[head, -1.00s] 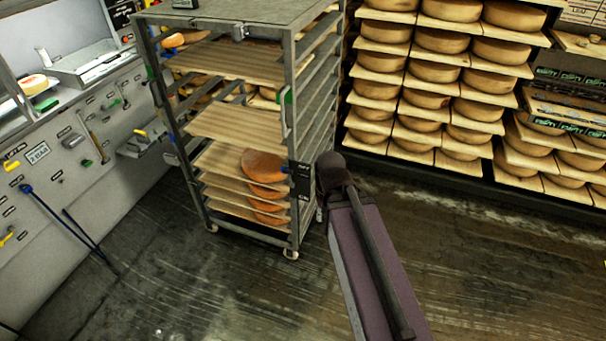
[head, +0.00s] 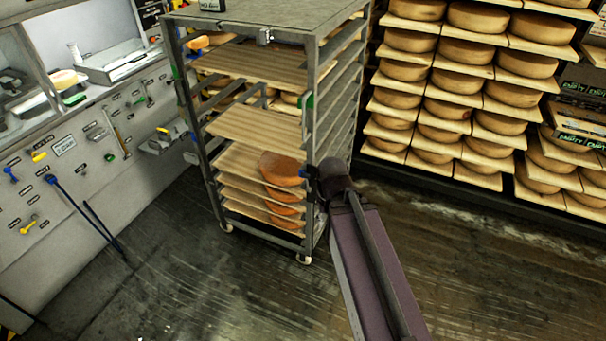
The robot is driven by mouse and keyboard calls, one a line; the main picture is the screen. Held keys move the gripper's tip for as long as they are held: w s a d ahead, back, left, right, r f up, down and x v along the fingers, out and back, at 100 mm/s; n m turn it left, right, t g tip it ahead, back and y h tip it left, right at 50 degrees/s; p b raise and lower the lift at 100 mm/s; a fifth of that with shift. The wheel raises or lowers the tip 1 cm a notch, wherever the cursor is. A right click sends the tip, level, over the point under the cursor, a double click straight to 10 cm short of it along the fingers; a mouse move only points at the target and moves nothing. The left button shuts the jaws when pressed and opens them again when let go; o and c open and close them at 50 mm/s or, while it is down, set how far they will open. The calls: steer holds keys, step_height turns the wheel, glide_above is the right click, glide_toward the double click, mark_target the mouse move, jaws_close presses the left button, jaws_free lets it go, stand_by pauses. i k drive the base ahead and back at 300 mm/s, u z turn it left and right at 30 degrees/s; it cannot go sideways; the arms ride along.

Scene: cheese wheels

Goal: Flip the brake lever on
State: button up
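A grey metal rack cart (head: 262,24) on casters stands in the middle, holding wooden boards and orange cheese wheels. I cannot make out for certain which part is the brake lever. A green handle (head: 307,104) sits on its near right post. A small blue part (head: 303,173) shows lower on that post, beside a cheese wheel (head: 279,166).
A tool wall (head: 60,175) with hanging tools and a counter is at the left. Shelves of cheese wheels (head: 465,52) fill the back right.

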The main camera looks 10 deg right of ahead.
mark_target(308, 188)
steer(key=i, duration=0.9)
steer(key=z, duration=0.05)
